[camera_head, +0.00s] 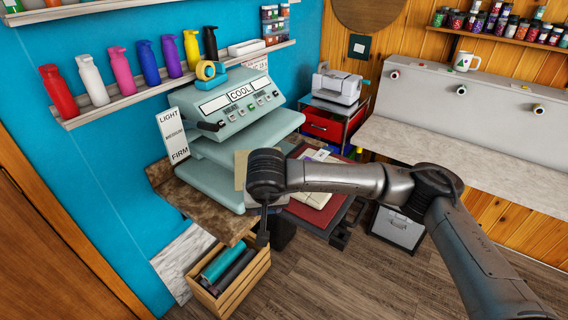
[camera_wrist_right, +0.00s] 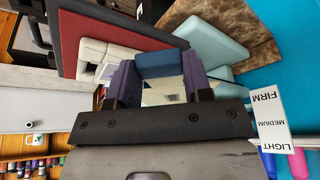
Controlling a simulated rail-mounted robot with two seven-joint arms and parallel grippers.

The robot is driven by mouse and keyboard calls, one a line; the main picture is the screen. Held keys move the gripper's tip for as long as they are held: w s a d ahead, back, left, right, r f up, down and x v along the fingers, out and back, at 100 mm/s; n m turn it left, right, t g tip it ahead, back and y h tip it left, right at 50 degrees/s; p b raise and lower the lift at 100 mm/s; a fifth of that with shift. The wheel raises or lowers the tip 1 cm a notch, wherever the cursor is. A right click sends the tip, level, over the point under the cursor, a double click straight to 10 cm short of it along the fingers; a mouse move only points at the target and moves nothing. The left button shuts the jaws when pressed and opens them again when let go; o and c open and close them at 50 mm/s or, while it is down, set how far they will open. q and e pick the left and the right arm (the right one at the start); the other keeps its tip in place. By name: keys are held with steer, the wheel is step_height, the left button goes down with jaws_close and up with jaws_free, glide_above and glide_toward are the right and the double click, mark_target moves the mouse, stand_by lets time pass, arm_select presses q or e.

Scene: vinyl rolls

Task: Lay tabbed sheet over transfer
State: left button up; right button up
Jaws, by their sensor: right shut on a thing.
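My right gripper (camera_wrist_right: 161,78) is shut on the tabbed sheet. The sheet's blue tab (camera_wrist_right: 162,63) lies between the two purple fingers, and its pale sheet (camera_wrist_right: 163,94) shows behind them. In the head view my right wrist hides the fingers; a tan sheet (camera_head: 240,168), likely the same one, shows left of the wrist. A cream folded item (camera_head: 316,195) lies on the dark red pad (camera_head: 299,210), right of my wrist; it also shows in the wrist view (camera_wrist_right: 92,48). A small pale piece with a purple mark (camera_head: 321,155) lies near its far end; I cannot tell whether it is the transfer.
The pale green heat press (camera_head: 235,105) reads COOL and stands left of my wrist. A LIGHT/MEDIUM/FIRM sign (camera_head: 172,135) is beside it. A wooden crate of rolls (camera_head: 232,290) stands on the floor below. A red drawer cart (camera_head: 325,125) is behind the pad.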

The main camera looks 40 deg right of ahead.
steer(key=w+d+f+m+g+h, duration=0.1)
steer(key=w+d+m, duration=0.2)
steer(key=d, duration=0.3)
steer(key=w+d+m+g+h, duration=0.1)
steer(key=w+d+m, duration=0.2)
steer(key=d+m, duration=0.2)
steer(key=d, duration=0.2)
steer(key=shift+d+f+m+g+p, duration=0.3)
steer(key=shift+f+m, duration=0.1)
